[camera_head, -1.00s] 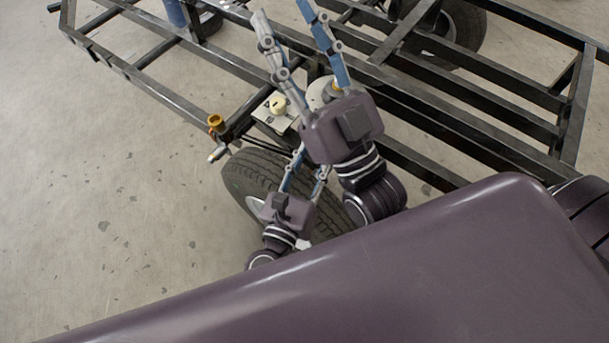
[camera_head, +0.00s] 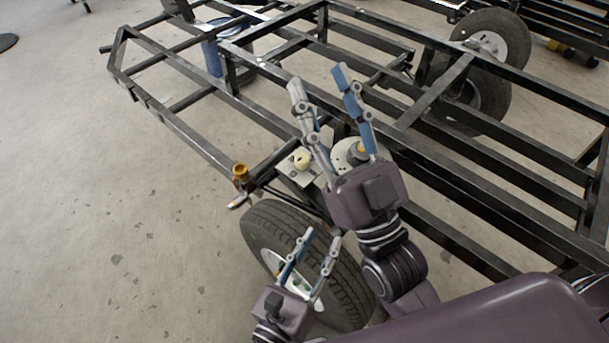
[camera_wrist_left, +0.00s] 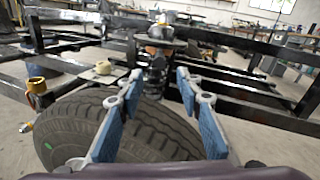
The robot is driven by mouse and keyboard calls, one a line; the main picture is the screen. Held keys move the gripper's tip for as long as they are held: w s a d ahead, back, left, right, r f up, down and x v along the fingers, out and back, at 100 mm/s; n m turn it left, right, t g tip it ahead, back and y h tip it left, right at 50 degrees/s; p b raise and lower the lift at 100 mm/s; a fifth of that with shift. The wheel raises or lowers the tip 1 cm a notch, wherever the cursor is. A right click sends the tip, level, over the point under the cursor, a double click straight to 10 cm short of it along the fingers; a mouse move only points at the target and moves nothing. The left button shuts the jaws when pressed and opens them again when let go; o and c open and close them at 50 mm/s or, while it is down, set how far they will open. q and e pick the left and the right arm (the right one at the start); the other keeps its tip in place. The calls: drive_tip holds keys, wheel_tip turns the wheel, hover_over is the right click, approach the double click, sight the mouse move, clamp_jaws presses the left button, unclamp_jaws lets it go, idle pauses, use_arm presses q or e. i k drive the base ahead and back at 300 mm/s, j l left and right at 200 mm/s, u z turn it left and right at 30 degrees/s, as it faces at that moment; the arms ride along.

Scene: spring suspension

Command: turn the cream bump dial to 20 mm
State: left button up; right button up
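The cream bump dial (camera_head: 302,159) sits on a light plate (camera_head: 292,172) on the black frame, above the tyre. It also shows in the left wrist view (camera_wrist_left: 103,67). My right gripper (camera_head: 317,80) is open and empty, its fingers pointing up past the dial on its right side; it does not appear to hold anything. My left gripper (camera_head: 322,236) is open and empty, lower down in front of the wheel. In the left wrist view its fingers (camera_wrist_left: 155,85) are spread wide, with the dial beyond and left of them.
A yellow-brown cap (camera_head: 240,172) stands left of the dial. The tyre (camera_head: 282,222) lies below. Black frame rails (camera_head: 460,150) extend right. Floor at left is clear.

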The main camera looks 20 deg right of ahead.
sight(302, 159)
drive_tip(key=k+j, duration=0.75)
drive_tip(key=j, duration=0.25)
